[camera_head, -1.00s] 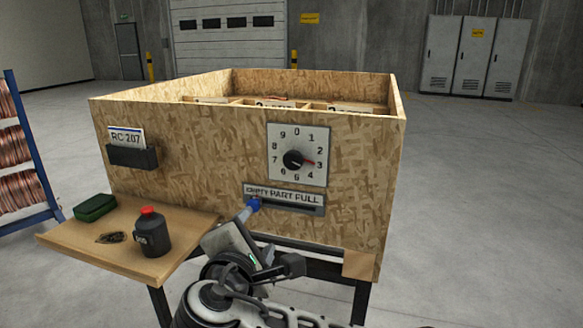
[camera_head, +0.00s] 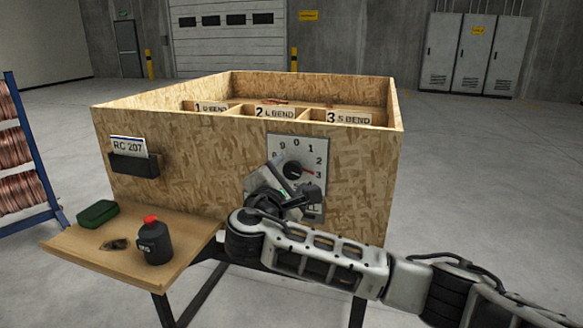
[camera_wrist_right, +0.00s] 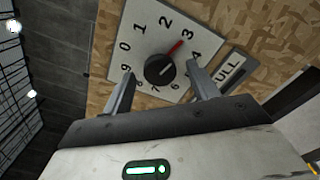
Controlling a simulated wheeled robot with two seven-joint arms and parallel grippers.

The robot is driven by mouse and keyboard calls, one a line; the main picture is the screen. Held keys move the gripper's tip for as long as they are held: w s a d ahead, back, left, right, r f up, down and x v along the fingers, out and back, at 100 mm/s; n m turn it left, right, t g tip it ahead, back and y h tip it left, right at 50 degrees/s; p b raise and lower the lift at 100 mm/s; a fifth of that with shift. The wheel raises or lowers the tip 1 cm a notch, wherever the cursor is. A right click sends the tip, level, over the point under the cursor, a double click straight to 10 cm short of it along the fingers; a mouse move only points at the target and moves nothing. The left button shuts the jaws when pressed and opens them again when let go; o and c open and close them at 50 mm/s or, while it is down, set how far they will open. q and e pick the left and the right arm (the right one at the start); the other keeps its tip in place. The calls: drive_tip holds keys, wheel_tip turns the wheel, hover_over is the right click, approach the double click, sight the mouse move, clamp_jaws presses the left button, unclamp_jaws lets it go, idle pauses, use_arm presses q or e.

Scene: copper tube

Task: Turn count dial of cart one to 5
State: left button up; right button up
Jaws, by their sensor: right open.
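The count dial (camera_head: 314,150) is a white plate with digits on the front wall of the plywood cart (camera_head: 210,175). Its black knob (camera_wrist_right: 158,70) has a red pointer (camera_wrist_right: 176,48), which points at the 3. In the head view my right gripper (camera_head: 270,172) is in front of the dial's lower left and hides its lower digits. In the right wrist view my right gripper (camera_wrist_right: 159,73) is open and empty, with one finger on each side of the knob. I cannot tell whether the fingers touch the plate. My left gripper is not in view.
A status plate ending in FULL (camera_wrist_right: 228,72) is beside the dial, mostly hidden in the head view. A side shelf (camera_head: 85,248) holds a black bottle (camera_head: 154,243) and a green box (camera_head: 97,213). An RC 207 card (camera_head: 128,146) sits in a holder at left.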

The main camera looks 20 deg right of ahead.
drive_tip(key=shift+x, duration=1.2)
drive_tip(key=c, duration=1)
drive_tip(key=shift+f, duration=0.15)
